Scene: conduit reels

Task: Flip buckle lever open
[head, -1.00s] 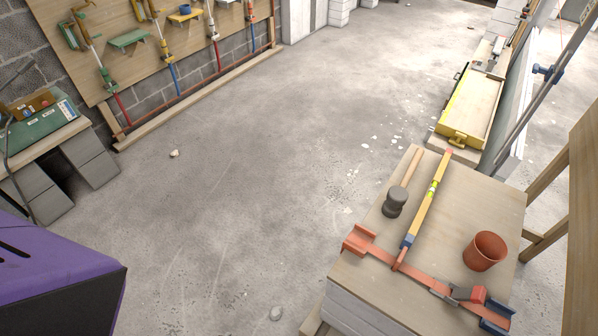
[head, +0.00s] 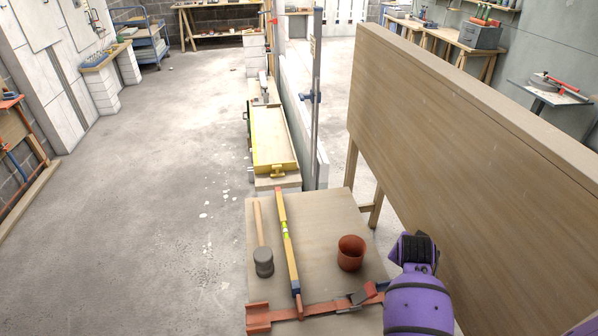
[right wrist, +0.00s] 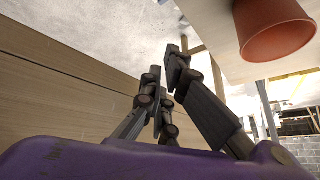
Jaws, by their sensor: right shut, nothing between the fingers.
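An orange-red ratchet strap (head: 318,307) runs across the near edge of the wooden table. Its buckle (head: 348,303), dark grey metal with a red-orange piece to its right, sits just left of my right arm. The strap's right end is hidden behind that arm, and I cannot tell the lever's exact position. My left gripper is out of view.
A terracotta pot (head: 351,253) stands on the table behind the buckle. A yellow level (head: 287,240) and a mallet (head: 263,258) lie left of it. The tall wooden panel (head: 450,130) rises close on the right. Open floor (head: 150,230) lies left.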

